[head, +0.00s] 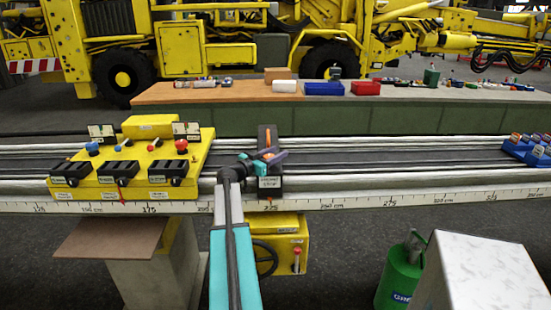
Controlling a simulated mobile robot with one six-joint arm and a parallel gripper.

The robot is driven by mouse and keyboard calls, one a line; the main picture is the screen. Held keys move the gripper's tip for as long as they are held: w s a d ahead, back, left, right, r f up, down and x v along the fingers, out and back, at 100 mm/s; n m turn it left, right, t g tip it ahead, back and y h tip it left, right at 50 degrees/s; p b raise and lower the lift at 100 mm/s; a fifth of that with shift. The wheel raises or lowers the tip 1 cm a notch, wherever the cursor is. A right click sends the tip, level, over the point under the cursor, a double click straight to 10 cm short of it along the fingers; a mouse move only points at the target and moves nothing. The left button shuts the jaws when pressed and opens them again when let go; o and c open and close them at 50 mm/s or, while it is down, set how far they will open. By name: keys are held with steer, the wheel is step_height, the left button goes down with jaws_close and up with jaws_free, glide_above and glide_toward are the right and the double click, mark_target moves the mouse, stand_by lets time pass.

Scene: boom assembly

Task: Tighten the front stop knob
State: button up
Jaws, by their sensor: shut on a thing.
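The front stop is a dark upright block (268,135) on the rail, with a small white label (270,183) on its front. My gripper (270,157) is at this block, reaching in from the lower left. It is shut on the front stop knob, which is mostly hidden by the gripper. Small orange and purple parts show at the gripper's end, too small to tell apart clearly. How tight the knob is cannot be seen.
A yellow control panel (140,185) with levers and knobs stands on the rail at left. A scale strip (350,200) runs along the front. A blue block (530,150) sits far right. A yellow box with a handwheel (285,245) is below. A green cylinder (400,275) stands lower right.

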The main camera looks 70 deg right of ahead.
steer(key=shift+s, duration=0.1)
steer(key=o, duration=1)
steer(key=shift+o, duration=0.2)
steer(key=shift+a, duration=0.15)
steer(key=b+v, duration=0.3)
steer(key=v, duration=1)
steer(key=shift+w+a, duration=0.25)
